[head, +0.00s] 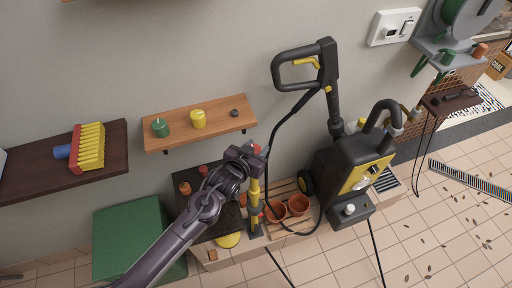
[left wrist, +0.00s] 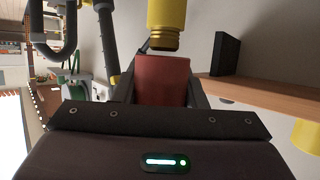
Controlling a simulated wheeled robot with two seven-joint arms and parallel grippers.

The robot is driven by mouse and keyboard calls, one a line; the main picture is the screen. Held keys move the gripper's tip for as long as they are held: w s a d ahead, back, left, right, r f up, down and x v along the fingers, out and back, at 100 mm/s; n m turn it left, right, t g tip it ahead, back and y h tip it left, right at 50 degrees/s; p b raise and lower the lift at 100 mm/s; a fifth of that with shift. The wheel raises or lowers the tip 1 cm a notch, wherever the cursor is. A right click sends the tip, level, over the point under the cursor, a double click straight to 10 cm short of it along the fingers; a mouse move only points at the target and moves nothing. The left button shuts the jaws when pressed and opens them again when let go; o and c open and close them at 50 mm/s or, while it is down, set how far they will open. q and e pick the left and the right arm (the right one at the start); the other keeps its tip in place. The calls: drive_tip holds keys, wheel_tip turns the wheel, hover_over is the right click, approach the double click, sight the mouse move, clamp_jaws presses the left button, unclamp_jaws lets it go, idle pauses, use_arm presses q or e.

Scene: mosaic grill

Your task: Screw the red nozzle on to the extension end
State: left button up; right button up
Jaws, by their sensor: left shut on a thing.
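My left gripper (head: 256,153) is at the top of the upright yellow extension (head: 255,192) in the head view, in front of the wall shelf. In the left wrist view, the gripper (left wrist: 163,76) is shut on the red nozzle (left wrist: 163,82), which sits between its two fingers. The yellow extension end (left wrist: 166,18), with a dark threaded tip, shows just beyond the nozzle and roughly in line with it. A small gap shows between tip and nozzle, and they look unjoined. The extension's lower end stands in a dark base. My right gripper is not in view.
The wooden shelf (head: 200,138) with candles is close behind my left gripper. The black and yellow pressure washer (head: 352,172) stands to the right, its hose looping near the extension. Terracotta pots (head: 298,205) stand beside the extension. A green box (head: 125,240) is at left.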

use_arm(q)
drive_tip(key=shift+f+b, duration=0.55)
drive_tip(key=shift+f, duration=0.35)
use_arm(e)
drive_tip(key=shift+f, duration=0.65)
use_arm(q)
drive_tip(key=o, duration=1)
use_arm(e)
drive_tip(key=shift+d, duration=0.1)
use_arm(q)
drive_tip(key=shift+s, duration=0.1)
drive_tip(key=shift+s+a, duration=0.2)
drive_tip(key=shift+s, duration=0.05)
drive_tip(key=b+v, duration=0.1)
drive_tip(key=v, duration=0.6)
drive_tip(key=shift+r+b, duration=0.15)
drive_tip(key=shift+b, duration=0.2)
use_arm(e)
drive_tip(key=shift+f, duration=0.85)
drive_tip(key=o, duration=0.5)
